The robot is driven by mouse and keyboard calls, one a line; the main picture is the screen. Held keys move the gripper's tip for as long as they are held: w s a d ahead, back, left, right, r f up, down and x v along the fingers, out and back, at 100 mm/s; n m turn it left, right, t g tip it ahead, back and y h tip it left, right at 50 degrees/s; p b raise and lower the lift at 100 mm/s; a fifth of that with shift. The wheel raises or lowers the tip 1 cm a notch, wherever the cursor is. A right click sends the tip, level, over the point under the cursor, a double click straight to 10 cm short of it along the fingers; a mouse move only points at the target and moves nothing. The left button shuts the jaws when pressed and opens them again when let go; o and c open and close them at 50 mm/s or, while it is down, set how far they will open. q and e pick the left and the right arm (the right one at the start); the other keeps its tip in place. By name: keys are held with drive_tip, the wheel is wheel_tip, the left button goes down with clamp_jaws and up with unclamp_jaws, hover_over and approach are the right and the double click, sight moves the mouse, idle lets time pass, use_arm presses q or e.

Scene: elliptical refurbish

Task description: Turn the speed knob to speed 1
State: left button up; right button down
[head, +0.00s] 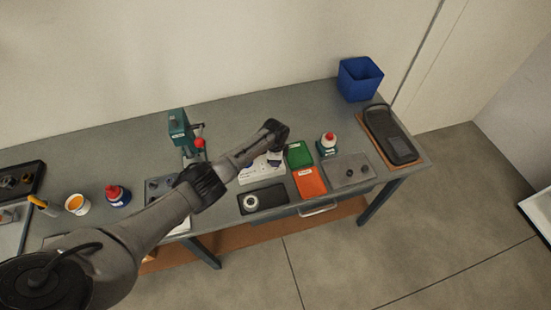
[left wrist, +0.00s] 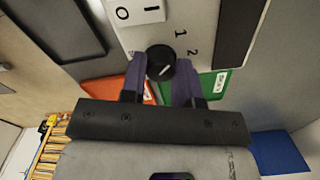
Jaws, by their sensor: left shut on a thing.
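The speed knob (left wrist: 160,63) is a round black knob with a short white mark, on the pale face of a machine. The numbers 1 and 2 are printed to its upper right; I cannot tell exactly which one the mark lines up with. My left gripper (left wrist: 160,78) is shut on the knob, with a purple finger on each side of it. In the head view the white machine (head: 262,168) stands on the bench under my left arm. The knob and my fingertips are hidden there. My right gripper is not in view.
A switch marked O and I (left wrist: 137,12) is above the knob. Beside the machine lie a green tray (head: 299,154) and an orange tray (head: 310,181). A red-capped bottle (head: 328,144) and a blue bin (head: 360,78) are farther right. A teal press (head: 180,130) stands left.

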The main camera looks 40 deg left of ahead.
use_arm(q)
drive_tip(key=o, duration=0.6)
drive_tip(key=shift+o, duration=0.2)
drive_tip(key=shift+r, duration=0.1)
drive_tip(key=shift+r, duration=0.25)
wheel_tip(320, 180, up, 13)
drive_tip(key=p, duration=0.1)
drive_tip(key=shift+r, duration=0.1)
idle(0.3)
drive_tip(key=shift+n, duration=0.3)
